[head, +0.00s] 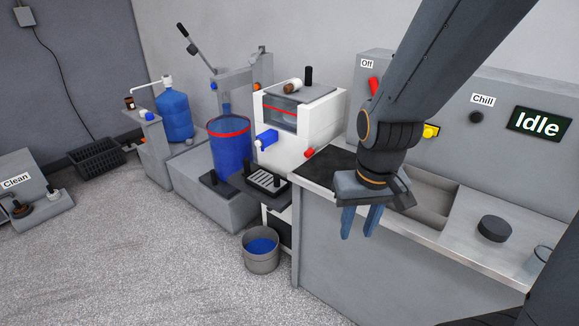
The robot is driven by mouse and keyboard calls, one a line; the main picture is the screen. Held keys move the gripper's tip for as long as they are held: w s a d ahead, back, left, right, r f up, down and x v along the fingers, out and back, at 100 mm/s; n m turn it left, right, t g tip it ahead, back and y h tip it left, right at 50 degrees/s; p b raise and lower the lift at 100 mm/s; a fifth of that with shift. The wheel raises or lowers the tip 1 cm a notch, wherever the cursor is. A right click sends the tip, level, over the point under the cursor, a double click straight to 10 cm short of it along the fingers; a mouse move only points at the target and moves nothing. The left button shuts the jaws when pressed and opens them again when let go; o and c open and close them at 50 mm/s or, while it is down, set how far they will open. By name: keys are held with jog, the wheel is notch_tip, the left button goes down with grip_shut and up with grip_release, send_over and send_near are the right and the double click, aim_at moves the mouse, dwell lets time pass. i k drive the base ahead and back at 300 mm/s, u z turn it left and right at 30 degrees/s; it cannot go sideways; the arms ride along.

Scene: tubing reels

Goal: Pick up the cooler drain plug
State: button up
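A white cooler box (325,118) with a clear front window stands left of my gripper. A small red piece (309,153) sits low on its right side; it looks like the drain plug, but I cannot tell for sure. A blue tap (267,139) sticks out of the front. A brown-and-white cylinder (292,86) and a black upright cylinder (308,75) are on top. My gripper (359,232) points down, over the front edge of the counter, to the right of the cooler and apart from it. Its blue fingers are apart with nothing visible between them.
A grey counter (350,258) carries a sunken basin (432,200) and a black disc (494,228). A panel behind has a display (538,123) reading "Idle". A bucket with blue liquid (261,262) stands on the floor below the cooler.

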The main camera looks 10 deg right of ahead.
aim_at(308, 153)
jog(key=u, duration=0.35)
jog(key=k, duration=0.8)
jog(key=u, duration=0.9)
jog(key=i, duration=1.45)
jog(key=z, duration=0.35)
jog(key=i, duration=0.8)
jog(key=z, duration=1.45)
jog(key=i, duration=0.6)
jog(key=z, duration=0.55)
